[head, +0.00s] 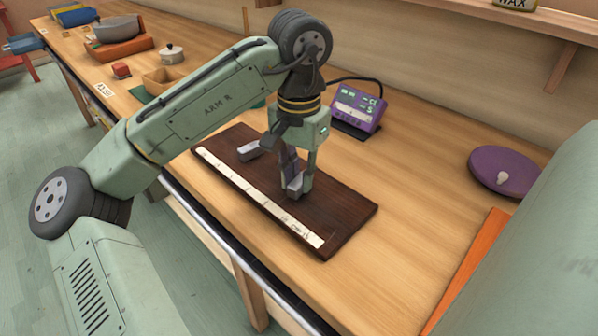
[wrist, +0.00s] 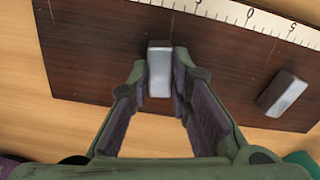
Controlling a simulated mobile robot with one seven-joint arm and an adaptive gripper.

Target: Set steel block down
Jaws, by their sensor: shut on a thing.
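A steel block (head: 294,186) is between the fingers of my gripper (head: 299,176), low over the dark wooden board (head: 345,205). In the wrist view the held block (wrist: 160,72) shows upright in the picture between the two fingertips of my gripper (wrist: 160,80), which are shut on its sides. I cannot tell whether its underside touches the board. A second steel block (head: 249,150) lies on the board to the left; the wrist view shows this block (wrist: 284,93) at the right. A white number scale (head: 255,192) runs along the board's near edge.
A purple device (head: 358,107) with a green display stands behind the board. A purple disc (head: 504,170) and an orange plank (head: 468,265) are at the right. A wooden box (head: 167,80) and a white pot (head: 172,53) stand at the left. The bench between board and disc is clear.

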